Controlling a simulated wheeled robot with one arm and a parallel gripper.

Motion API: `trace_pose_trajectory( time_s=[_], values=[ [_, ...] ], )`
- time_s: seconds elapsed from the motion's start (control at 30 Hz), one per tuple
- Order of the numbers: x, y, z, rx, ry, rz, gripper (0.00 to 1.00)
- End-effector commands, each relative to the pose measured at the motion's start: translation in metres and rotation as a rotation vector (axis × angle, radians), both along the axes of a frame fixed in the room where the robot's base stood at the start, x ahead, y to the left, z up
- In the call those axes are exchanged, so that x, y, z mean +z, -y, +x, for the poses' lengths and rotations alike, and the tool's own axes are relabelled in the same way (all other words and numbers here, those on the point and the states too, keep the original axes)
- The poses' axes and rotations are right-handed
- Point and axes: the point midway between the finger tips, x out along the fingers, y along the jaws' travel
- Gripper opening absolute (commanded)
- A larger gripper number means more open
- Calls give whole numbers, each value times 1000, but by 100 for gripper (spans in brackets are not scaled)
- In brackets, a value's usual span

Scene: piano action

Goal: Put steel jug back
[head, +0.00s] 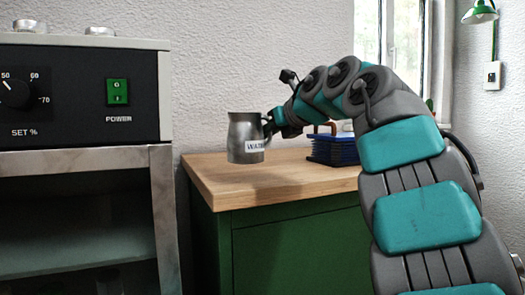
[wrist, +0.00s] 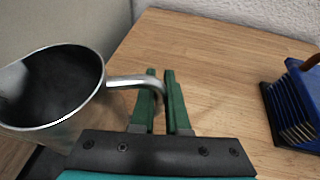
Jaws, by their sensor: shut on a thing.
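The steel jug (head: 246,138) is a grey metal jug with a white label on its side. It is upright in front of the left part of the wooden worktop (head: 215,187). In the wrist view the jug (wrist: 88,92) is at the left, with its dark open mouth seen from above. Its handle runs right, between the green fingers. My gripper (wrist: 165,100) is shut on the jug's handle. In the head view my gripper (head: 268,122) is at the jug's right side, its fingertips partly hidden. Whether the jug's base touches the worktop is unclear.
A metal cabinet with a black control panel (head: 80,95) and a green power switch stands at the left, near the jug. A blue slotted block (head: 336,150) sits on the worktop to the right, also at the right edge of the wrist view (wrist: 295,105). The worktop between is bare.

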Motion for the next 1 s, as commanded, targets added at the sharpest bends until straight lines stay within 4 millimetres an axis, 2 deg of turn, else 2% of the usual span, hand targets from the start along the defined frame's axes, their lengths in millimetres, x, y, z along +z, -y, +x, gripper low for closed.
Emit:
trace_pose_trajectory(
  time_s=[1.0],
  values=[
    [-7, 11, 113, 6, -1, 2, 0]
  ],
)
